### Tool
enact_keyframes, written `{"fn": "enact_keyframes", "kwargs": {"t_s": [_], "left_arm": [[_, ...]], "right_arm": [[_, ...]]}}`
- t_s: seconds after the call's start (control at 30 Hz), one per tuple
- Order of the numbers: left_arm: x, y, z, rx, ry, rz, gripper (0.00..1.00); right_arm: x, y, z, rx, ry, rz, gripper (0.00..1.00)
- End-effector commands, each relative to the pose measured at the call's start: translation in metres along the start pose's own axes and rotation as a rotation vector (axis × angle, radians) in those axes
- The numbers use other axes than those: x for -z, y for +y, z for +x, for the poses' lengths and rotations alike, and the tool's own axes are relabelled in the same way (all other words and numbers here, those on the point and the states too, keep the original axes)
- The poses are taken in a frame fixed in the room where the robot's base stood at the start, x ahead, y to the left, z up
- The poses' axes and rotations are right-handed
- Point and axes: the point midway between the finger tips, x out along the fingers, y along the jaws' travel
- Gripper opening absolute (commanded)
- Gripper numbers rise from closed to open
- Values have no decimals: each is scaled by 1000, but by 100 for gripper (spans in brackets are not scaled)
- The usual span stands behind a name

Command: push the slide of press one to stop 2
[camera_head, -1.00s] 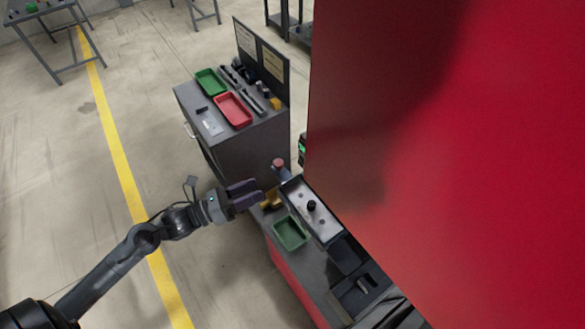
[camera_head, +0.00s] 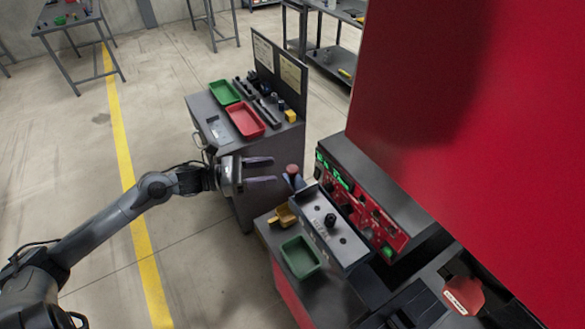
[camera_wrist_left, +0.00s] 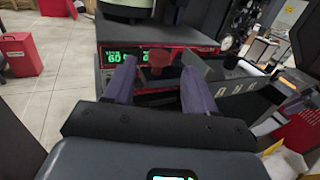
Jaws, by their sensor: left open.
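A light grey panel (camera_head: 338,246) on the bench of the red press carries a black knob (camera_head: 330,220) and several dark round holes. I take it as the slide assembly; its stop marks are too small to read. A red round-topped handle (camera_head: 292,170) stands at its far left end. My left gripper (camera_head: 273,170) is open and empty, its purple fingers pointing right toward the red handle. In the left wrist view the red handle (camera_wrist_left: 158,60) shows between the fingers, and the black knob (camera_wrist_left: 231,61) is right of them. My right gripper is out of view.
A control panel (camera_head: 362,208) with green displays and knobs stands behind the slide. A green tray (camera_head: 301,257) and a yellow bin (camera_head: 283,216) sit on the bench in front. A grey cabinet (camera_head: 262,151) with a red tray (camera_head: 245,119) stands behind my gripper.

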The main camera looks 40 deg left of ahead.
Motion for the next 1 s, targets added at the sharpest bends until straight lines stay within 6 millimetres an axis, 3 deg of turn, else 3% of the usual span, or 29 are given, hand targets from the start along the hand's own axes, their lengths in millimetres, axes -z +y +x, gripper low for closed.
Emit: {"fn": "enact_keyframes", "kwargs": {"t_s": [0.3,0.5,1.0], "left_arm": [[-2,0,44,0,-3,0,56],[-1,0,62,-1,-2,0,56],[1,0,72,0,1,0,56]], "right_arm": [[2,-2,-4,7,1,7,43],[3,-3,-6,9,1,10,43],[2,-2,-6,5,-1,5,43]]}}
